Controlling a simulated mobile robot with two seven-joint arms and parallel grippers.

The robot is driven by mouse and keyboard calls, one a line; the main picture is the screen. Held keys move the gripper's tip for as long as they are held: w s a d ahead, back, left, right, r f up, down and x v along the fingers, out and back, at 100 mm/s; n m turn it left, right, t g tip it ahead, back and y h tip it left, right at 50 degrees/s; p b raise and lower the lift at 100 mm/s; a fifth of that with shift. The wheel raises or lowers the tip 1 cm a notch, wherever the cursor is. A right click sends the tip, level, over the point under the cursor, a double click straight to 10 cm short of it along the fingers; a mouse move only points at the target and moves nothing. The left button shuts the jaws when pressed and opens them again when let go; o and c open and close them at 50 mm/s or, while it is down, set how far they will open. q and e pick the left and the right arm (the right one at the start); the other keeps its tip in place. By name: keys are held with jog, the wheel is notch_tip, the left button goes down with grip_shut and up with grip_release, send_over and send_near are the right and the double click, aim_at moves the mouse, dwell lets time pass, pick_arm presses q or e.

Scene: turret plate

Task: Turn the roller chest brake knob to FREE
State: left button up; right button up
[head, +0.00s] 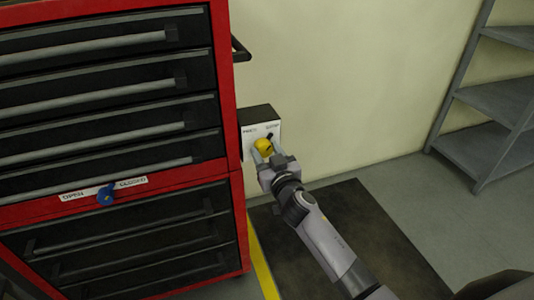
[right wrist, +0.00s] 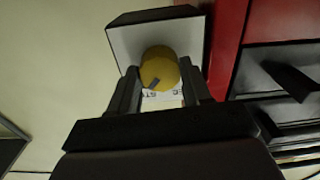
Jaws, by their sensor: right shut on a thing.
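The yellow brake knob (head: 263,146) sits on the white face of a dark box (head: 260,122) on the right side of the red roller chest (head: 225,110). My right gripper (head: 264,152) is shut on the knob, one finger on each side. In the right wrist view the knob (right wrist: 158,68) shows between the fingers (right wrist: 160,82). A dark mark on it points to the lower left there, and to the upper right in the head view. The labels on the white face are too small to read and partly hidden. My left gripper is not in view.
A blue knob (head: 105,195) with an OPEN and CLOSED label is on the chest front. A dark handle (head: 240,50) sticks out of the chest's side. Grey shelves (head: 490,120) stand at the right. A dark mat (head: 350,230) lies on the floor below my arm.

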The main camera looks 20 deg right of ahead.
jog(key=n, duration=0.4)
jog(key=shift+n, duration=0.4)
jog(key=n, duration=0.4)
jog(key=shift+n, duration=0.3)
jog(key=n, duration=0.4)
jog(key=shift+f+n, duration=0.1)
jog(key=shift+n, duration=1.8)
jog(key=o, duration=1.1)
jog(key=shift+c, duration=0.2)
